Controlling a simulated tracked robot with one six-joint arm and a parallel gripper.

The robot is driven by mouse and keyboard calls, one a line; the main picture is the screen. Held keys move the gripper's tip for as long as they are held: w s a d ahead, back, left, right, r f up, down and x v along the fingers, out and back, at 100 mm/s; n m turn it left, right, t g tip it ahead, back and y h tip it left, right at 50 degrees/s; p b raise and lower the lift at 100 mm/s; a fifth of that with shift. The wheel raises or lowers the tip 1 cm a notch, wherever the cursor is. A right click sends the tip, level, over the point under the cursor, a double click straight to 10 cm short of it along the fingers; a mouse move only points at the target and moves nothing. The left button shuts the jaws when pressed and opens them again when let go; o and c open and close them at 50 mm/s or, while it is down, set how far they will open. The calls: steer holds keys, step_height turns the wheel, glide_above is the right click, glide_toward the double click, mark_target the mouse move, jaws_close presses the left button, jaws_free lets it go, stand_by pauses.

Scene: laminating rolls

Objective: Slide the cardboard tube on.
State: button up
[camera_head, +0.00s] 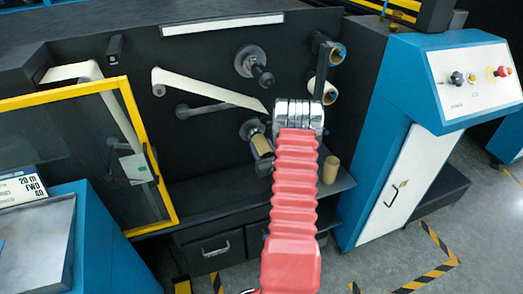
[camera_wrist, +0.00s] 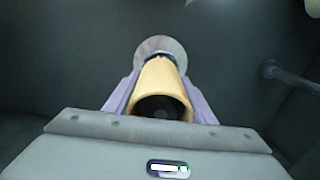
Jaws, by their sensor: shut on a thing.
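The tan cardboard tube (camera_wrist: 160,77) is between the two lilac fingers of my gripper (camera_wrist: 161,88), which is shut on it. Its open near end faces the wrist camera, with a dark inside. A round grey flange (camera_wrist: 160,44) of a spindle is just beyond the far end, roughly in line. A small dark gap shows between them; I cannot tell whether the spindle tip is inside the tube. In the head view the held tube (camera_head: 262,145) shows left of my arm, in front of the lower spindle (camera_head: 250,128). My fingers are mostly hidden there.
Another tan tube (camera_head: 330,169) stands upright on the shelf (camera_head: 225,192) to the right. An upper spindle (camera_head: 254,62), a white web (camera_head: 210,88) and rolls (camera_head: 318,85) are on the dark panel. A yellow-framed guard (camera_head: 150,180) stands left, a blue console (camera_head: 440,80) right.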

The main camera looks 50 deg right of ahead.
steer(key=shift+x, duration=1.65)
steer(key=o, duration=1.1)
steer(key=shift+o, duration=0.2)
steer(key=shift+s+a, duration=0.25)
steer(key=shift+s, duration=0.25)
steer(key=v, duration=1.2)
steer(key=shift+s+a, duration=0.2)
steer(key=shift+s, duration=0.05)
